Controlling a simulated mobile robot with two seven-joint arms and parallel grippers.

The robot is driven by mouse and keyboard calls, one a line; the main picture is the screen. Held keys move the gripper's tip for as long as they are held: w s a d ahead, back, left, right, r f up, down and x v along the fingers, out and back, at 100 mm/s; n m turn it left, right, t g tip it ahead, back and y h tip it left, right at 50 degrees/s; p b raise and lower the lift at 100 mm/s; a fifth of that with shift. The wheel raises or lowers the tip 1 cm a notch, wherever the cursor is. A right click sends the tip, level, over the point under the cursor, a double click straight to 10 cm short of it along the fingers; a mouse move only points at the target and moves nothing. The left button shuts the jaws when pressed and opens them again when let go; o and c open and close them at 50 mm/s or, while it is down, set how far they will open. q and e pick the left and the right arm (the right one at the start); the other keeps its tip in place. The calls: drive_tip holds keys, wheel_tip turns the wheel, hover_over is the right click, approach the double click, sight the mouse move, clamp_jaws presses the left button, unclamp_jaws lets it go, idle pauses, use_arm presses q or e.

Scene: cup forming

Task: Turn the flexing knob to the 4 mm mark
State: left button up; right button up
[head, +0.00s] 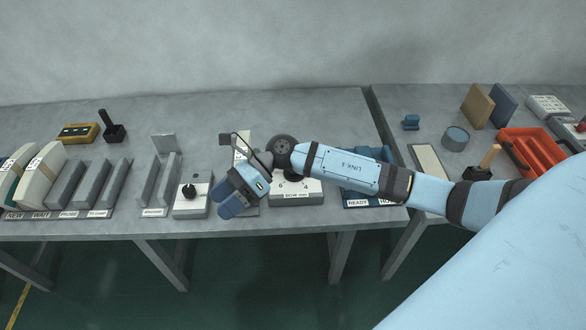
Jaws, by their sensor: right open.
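A pale box (310,194) with a label ending in "mm" and the figures 6 and 4 on its top stands near the front edge of the table. The black knob on it (291,175) is mostly hidden by my right arm, so its pointing direction cannot be told. A dark round wheel (283,148) stands behind it. My right gripper (230,205) is open and empty, with blue fingers pointing down and left. It is left of the marked box, apart from its knob. My left gripper is out of view.
A second pale box (192,207) with a black knob stands just left of my gripper. Grey slotted racks (85,188) and curved pale pieces (42,172) lie farther left. A blue tray (362,201) is right of the marked box. A red tray (532,152) stands on the right table.

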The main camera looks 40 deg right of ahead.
drive_tip(key=w+d+f+n+h+b, duration=0.1)
drive_tip(key=w+d+n+h, duration=0.15)
drive_tip(key=d+h, duration=0.2)
drive_tip(key=w+d+f+n+h+b, duration=0.1)
drive_tip(key=w+d+f+n+h, duration=0.15)
drive_tip(key=d, duration=0.35)
wheel_tip(320, 180, up, 4)
drive_tip(key=n+h, duration=0.3)
drive_tip(key=h, duration=0.4)
hover_over(289, 174)
drive_tip(key=d, duration=0.2)
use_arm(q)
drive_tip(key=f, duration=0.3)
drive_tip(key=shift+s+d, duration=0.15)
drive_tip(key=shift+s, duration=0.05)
use_arm(e)
drive_tip(key=shift+m+t, duration=0.3)
wheel_tip(289, 174, down, 13)
drive_tip(key=shift+f, duration=0.1)
drive_tip(key=c, duration=0.9)
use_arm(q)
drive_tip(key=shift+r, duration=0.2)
use_arm(e)
drive_tip(key=shift+c, duration=0.2)
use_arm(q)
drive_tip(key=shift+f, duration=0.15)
use_arm(e)
drive_tip(key=shift+m, duration=0.3)
